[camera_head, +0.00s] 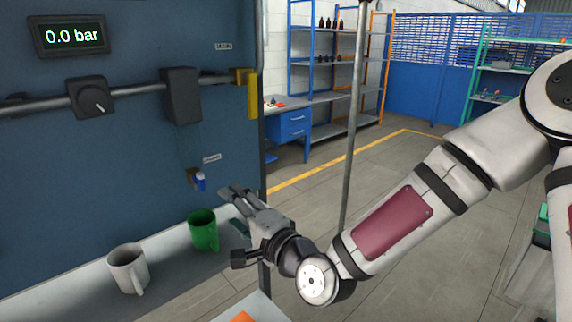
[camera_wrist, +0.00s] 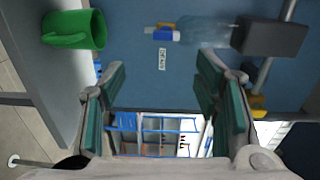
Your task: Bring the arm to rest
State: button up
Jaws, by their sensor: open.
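My gripper (camera_head: 237,196) is at the end of my arm, which reaches in from the right in the head view. It is in front of the blue panel, just right of and above a green mug. In the wrist view my gripper (camera_wrist: 165,103) shows two teal-padded fingers spread apart with nothing between them. The green mug (camera_head: 203,231) stands upright on the grey ledge (camera_head: 178,262). It also shows at the upper left of the wrist view (camera_wrist: 88,30), apart from the fingers.
A white mug (camera_head: 129,268) stands left of the green one. A thin grey post (camera_head: 352,130) rises behind my arm. Open floor lies beyond.

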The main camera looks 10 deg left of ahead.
jog(key=s+d+f+n+g+h, duration=0.15)
jog(key=d+n+h, duration=0.3)
jog(key=d, duration=0.65)
jog(key=s+d+n+g+h, duration=0.1)
jog(key=d+n+g+h, duration=0.15)
jog(key=d+h, duration=0.6)
jog(key=s+d+r+g, duration=0.1)
jog(key=s+d+r, duration=0.3)
jog(key=s+d, duration=0.4)
jog(key=s+d+r+g, duration=0.1)
jog(key=s+d+r, duration=0.3)
jog(key=s+d, duration=0.4)
jog(key=s, duration=0.4)
jog(key=shift+d+n, duration=0.25)
jog(key=shift+n, duration=0.15)
